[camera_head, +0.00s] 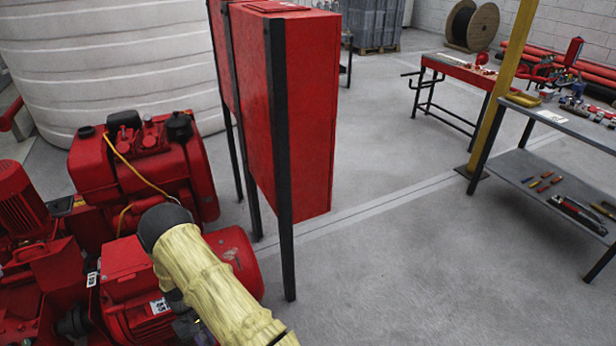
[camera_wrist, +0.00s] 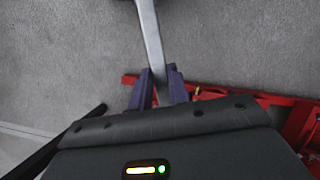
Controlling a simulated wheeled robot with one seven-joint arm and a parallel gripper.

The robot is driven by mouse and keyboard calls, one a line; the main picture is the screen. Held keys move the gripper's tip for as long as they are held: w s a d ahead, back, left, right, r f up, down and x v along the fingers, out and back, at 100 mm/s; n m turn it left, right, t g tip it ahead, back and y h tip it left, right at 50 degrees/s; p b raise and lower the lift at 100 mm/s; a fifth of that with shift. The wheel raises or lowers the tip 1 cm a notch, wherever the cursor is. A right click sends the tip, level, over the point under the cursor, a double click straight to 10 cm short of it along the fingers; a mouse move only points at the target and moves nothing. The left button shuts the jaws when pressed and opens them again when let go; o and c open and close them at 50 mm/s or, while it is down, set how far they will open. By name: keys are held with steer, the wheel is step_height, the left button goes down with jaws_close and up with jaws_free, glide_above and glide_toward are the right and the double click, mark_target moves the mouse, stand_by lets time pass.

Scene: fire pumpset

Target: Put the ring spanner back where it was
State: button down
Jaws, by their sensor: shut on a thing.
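The ring spanner (camera_wrist: 152,42) shows in the wrist view as a pale grey metal bar running from the top edge down to my gripper. Its upper end is cut off by the picture edge, so I cannot see a ring. My gripper (camera_wrist: 160,78) is shut on its lower end, with dark purple fingers on either side. The spanner is held above the grey floor. In the head view my arm, in a yellowish sleeve, reaches in at the lower left; the gripper and spanner are hidden there.
Red pump machinery (camera_head: 150,170) lies around my arm, with a red cabinet (camera_head: 300,110) on black legs just right. A grey two-level workbench (camera_head: 560,120) with tools stands at right, beside a yellow post (camera_head: 500,80). A red table (camera_head: 460,70) stands behind. The middle floor is clear.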

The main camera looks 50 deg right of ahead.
steer(key=r+p, duration=0.1)
steer(key=p, duration=0.1)
steer(key=s+r+p, duration=0.1)
steer(key=p, duration=0.1)
steer(key=s+r+p, duration=0.1)
steer(key=p, duration=0.1)
steer(key=shift+d+r+p, duration=0.25)
steer(key=shift+r+p, duration=0.1)
steer(key=shift+s+d+r+p, duration=0.15)
steer(key=shift+s+p, duration=0.1)
steer(key=shift+p, duration=0.45)
steer(key=shift+f, duration=0.25)
